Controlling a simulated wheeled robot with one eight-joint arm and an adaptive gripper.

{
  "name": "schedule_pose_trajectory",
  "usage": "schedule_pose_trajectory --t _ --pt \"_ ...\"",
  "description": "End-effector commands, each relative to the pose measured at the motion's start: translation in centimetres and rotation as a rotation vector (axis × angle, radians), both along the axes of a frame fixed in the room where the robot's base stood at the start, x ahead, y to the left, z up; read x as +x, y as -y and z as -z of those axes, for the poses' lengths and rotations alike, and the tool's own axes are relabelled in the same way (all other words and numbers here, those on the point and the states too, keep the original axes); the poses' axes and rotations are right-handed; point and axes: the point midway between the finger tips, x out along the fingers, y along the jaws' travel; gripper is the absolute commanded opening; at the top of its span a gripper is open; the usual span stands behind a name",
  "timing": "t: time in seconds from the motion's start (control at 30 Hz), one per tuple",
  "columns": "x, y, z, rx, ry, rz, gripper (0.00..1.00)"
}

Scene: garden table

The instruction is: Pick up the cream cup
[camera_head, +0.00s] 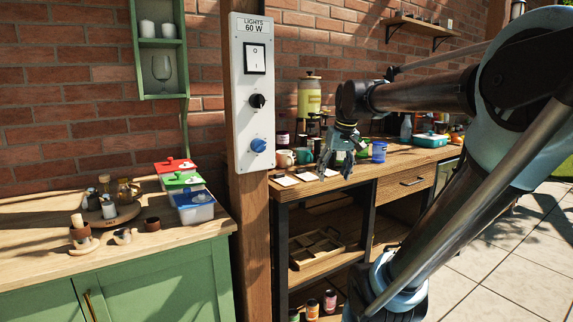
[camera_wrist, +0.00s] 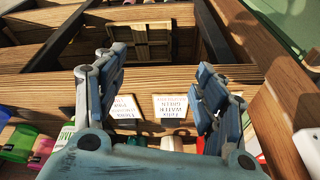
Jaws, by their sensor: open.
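The cream cup (camera_head: 285,159) stands on the wooden workbench, left of a teal mug (camera_head: 303,155), in the head view. My gripper (camera_head: 333,172) is over the bench's front part, to the right of the cream cup and apart from it. Its fingers point down and are spread with nothing between them. In the wrist view my open gripper (camera_wrist: 162,62) frames the bench edge and the shelf below. A pale shape there (camera_wrist: 167,143) may be the cream cup, mostly hidden by my gripper's body.
Label cards (camera_head: 284,180) lie along the bench's front edge. A blue mug (camera_head: 378,151) stands to the right, and jars crowd behind. A wooden post with a switch panel (camera_head: 252,95) rises left of the bench. A crate (camera_head: 318,247) sits on the lower shelf.

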Motion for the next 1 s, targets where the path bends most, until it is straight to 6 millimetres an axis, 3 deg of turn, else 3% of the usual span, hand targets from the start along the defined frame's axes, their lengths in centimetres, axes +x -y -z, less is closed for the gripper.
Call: schedule_pose_trajectory --t 0.03,0.2,0.5,0.77,1.0 --pt "1.9 -1.0 -1.8 0.006 0.007 -0.025 0.64" --pt "7.3 -4.2 -6.9 0.027 0.031 -0.107 0.64" --pt "15.3 -9.9 -13.6 0.061 0.070 -0.231 0.64" --pt "18.0 -12.3 -15.5 0.073 0.085 -0.275 0.64" --pt "19.0 -13.3 -12.7 0.073 0.086 -0.279 0.64"
